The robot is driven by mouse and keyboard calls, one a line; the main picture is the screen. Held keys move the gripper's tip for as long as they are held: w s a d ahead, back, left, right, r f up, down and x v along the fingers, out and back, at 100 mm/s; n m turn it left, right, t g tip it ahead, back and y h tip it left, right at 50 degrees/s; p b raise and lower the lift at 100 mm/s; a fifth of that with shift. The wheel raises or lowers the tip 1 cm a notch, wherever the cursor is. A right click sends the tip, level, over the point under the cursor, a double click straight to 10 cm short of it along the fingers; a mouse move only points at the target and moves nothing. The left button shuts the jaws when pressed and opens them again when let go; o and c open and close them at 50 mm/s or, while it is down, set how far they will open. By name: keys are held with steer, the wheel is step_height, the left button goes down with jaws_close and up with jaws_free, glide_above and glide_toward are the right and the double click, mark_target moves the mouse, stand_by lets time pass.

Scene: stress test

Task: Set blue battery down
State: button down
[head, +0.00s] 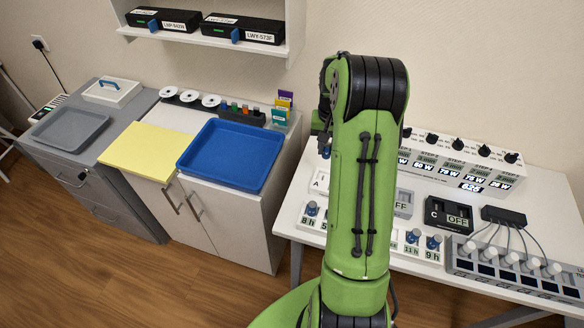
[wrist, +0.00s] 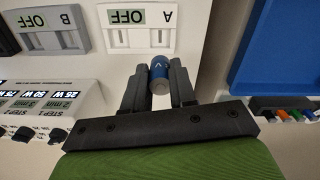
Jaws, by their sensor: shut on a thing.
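A blue battery (wrist: 159,70) with a pale end sits between the two dark fingers of my gripper (wrist: 160,82) in the wrist view. My gripper is shut on it. Just beyond it in the wrist view is the grey-white unit A (wrist: 140,38), with a display that reads OFF upside down. I cannot tell the gap between the battery and the surface below.
Unit B (wrist: 62,42) stands beside unit A. Unit C (head: 447,214) reads OFF. Several blue-topped batteries (head: 433,242) stand in labelled holders at the table's front. A blue tray (head: 207,171) and yellow mat (head: 141,150) lie on the left cabinet. A wide labelled box (head: 455,168) stands at the back.

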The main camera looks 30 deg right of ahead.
step_height(320, 180, down, 10)
steer(key=shift+r+b, duration=0.1)
steer(key=shift+b, duration=0.75)
steer(key=shift+s, duration=0.1)
steer(key=shift+f, duration=0.2)
steer(key=c, duration=0.9)
jaws_free()
steer(key=shift+c, duration=0.2)
